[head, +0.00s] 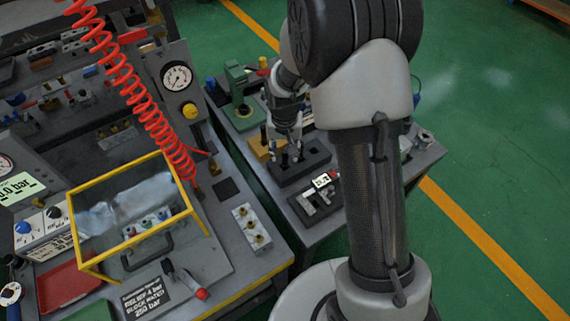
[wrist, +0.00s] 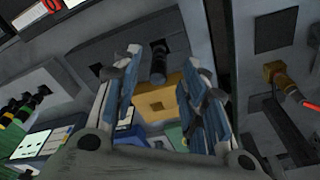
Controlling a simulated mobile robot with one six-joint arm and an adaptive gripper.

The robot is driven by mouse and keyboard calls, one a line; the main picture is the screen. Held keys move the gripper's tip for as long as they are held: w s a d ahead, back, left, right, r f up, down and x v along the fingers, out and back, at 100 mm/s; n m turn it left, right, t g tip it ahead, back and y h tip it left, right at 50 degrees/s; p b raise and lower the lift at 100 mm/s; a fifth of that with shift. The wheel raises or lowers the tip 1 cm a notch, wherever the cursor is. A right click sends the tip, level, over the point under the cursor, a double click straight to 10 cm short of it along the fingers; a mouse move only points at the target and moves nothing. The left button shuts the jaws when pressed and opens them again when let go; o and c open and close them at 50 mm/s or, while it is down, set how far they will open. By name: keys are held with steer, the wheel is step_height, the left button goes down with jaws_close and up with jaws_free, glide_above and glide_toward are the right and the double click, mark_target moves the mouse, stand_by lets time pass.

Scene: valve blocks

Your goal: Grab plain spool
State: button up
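My gripper (head: 286,144) points down over a dark block (head: 314,159) on the side bench. In the wrist view my gripper (wrist: 160,68) is open, one finger on each side of a dark, smooth cylindrical spool (wrist: 158,66). The spool stands up from the dark block (wrist: 110,48), and I see a gap between it and both fingers. In the head view a small dark spool (head: 284,160) shows just below the fingertips. The wrist view shows no clear grooves on it; its lower end is hard to make out.
A brass-coloured block (wrist: 160,103) sits close beside the spool, between the fingers in the picture. A green press stand (head: 241,96) stands behind. The yellow-framed guard (head: 127,212) is on the main bench at left.

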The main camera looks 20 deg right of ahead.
mark_target(285, 160)
steer(key=f, duration=0.2)
steer(key=f+b, duration=0.1)
steer(key=f, duration=0.1)
steer(key=w+f+b, duration=0.1)
steer(key=f, duration=0.1)
steer(key=shift+d+f, duration=0.15)
steer(key=shift+f, duration=0.2)
steer(key=shift+s+r, duration=0.1)
steer(key=shift+c, duration=0.6)
jaws_close()
